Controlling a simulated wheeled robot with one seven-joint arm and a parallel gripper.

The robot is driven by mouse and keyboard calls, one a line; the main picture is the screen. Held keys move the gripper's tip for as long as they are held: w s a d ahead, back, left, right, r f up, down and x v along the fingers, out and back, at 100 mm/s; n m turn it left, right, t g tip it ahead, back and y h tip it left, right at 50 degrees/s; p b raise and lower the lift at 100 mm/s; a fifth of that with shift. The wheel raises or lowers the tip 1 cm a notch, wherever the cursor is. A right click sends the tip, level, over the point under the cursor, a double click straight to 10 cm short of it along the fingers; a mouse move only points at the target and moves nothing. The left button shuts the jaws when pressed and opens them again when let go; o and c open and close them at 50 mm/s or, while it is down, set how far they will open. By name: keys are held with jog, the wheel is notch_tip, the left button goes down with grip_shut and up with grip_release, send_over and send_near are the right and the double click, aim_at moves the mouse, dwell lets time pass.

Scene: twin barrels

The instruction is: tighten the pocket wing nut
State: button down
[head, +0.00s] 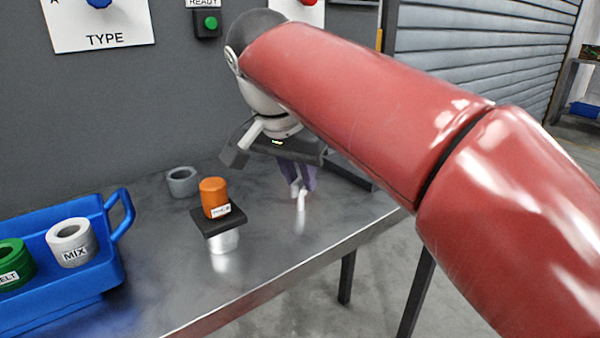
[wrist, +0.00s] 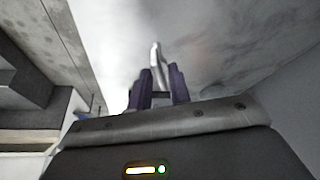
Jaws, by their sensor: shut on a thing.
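My gripper (head: 303,178) hangs fingers down over the right part of the metal table, below the wrist. In the wrist view its two purple fingers (wrist: 161,86) are shut on a narrow pale piece (wrist: 156,58) that sticks out past the fingertips. The pale piece also shows below the fingers in the head view (head: 300,199). It looks like a wing of the wing nut, but it is too small to be sure. The fingers hide its held part. I cannot make out a pocket or a thread under it.
On the metal table (head: 270,245), an orange cylinder (head: 212,192) sits on a black plate above a pale base, left of my gripper. A grey ring (head: 182,182) stands behind it. A blue tray (head: 115,262) at left holds a "MIX" ring (head: 70,243) and a green ring (head: 10,262).

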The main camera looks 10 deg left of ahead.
jog(key=m, duration=0.2)
jog(key=m+h, duration=0.1)
jog(key=m, duration=0.1)
jog(key=shift+w+a+r+m+g+h, duration=0.1)
jog(key=shift+a+r+m+g+h, duration=0.1)
jog(key=shift+m+g+h, duration=0.15)
dwell(0.4)
jog(key=c, duration=1.6)
grip_release()
jog(key=shift+f, duration=0.1)
jog(key=shift+o, duration=0.2)
